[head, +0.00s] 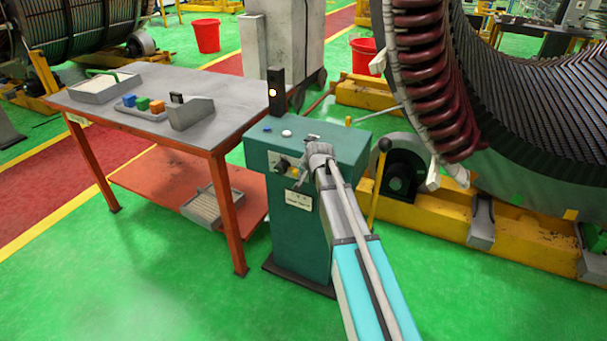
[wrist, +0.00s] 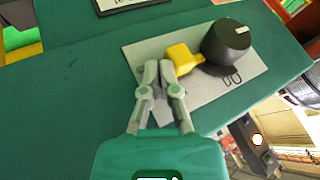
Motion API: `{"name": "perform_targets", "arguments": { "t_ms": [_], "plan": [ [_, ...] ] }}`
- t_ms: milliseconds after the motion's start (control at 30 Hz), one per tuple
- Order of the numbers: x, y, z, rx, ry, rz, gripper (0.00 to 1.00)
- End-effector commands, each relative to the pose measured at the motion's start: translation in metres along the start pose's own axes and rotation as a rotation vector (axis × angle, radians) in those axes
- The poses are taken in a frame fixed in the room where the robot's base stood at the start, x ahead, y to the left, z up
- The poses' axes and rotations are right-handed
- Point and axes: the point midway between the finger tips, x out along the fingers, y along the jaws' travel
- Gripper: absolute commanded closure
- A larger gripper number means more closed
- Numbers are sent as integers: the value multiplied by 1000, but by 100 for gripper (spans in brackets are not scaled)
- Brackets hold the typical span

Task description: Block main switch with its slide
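The main switch is a black round knob (wrist: 226,42) on a light grey plate (wrist: 140,50) on the face of the green cabinet (head: 300,245). In the head view the knob (head: 283,167) is small, left of my gripper. The yellow slide (wrist: 184,58) sits on the plate beside the knob, at its left in the wrist view. My gripper (wrist: 159,70) has its fingertips together, with nothing seen between them. The tips are just left of the slide; I cannot tell whether they touch it. In the head view my gripper (head: 305,178) is at the cabinet front.
Buttons (head: 287,133) and a dark post with a light (head: 275,92) are on the cabinet top. A workbench (head: 180,140) with trays and coloured blocks stands at the left.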

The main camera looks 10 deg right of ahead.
Motion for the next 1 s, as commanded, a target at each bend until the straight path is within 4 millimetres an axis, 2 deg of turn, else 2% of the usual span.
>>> {"name": "perform_targets", "arguments": {
  "t_ms": [267,400,1000],
  "plan": [
    [-8,16,-1,-1,0,0,100],
    [-16,32,-2,-1,0,1,100],
    [-82,28,-3,-4,-2,-1,100]
  ]
}}
